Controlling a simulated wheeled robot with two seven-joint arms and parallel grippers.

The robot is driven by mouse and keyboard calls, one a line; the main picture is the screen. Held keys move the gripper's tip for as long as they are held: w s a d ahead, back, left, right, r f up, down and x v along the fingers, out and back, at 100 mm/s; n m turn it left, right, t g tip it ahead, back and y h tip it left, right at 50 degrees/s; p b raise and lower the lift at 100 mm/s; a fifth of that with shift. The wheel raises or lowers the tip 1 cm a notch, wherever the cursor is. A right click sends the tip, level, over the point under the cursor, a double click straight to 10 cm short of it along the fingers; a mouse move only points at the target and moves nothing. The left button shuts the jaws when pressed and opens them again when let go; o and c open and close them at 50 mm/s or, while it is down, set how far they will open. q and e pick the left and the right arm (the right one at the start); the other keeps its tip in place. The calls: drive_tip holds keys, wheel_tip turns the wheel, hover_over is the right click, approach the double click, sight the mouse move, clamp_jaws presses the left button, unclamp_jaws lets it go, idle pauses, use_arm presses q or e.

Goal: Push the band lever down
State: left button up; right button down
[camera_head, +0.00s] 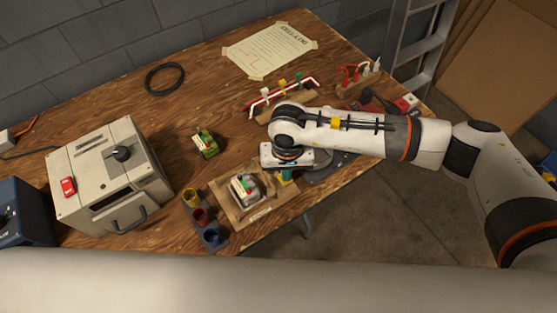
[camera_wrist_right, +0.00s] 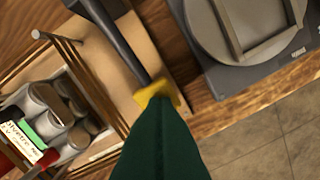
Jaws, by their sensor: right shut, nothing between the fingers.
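My right gripper (camera_head: 286,174) points down at the right side of a wooden fixture (camera_head: 226,208). A dark grey bar, which looks like the band lever (camera_wrist_right: 122,38), runs from the top left to the yellow tip. Tip and bar overlap there; whether they touch I cannot tell. A pack of pale cells (camera_head: 246,189) sits in the fixture and also shows in the right wrist view (camera_wrist_right: 50,118). My left gripper is not in view.
Yellow, red and blue cups (camera_head: 200,217) stand left of the fixture. A beige box (camera_head: 105,178) with a knob stands farther left. A grey round-topped device (camera_wrist_right: 245,35) lies right of the bar, near the table edge. A small green block (camera_head: 206,145) sits behind the cups.

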wheel_tip(320, 180, up, 7)
drive_tip(key=p, duration=0.2)
drive_tip(key=shift+r, duration=0.15)
idle(0.5)
idle(0.4)
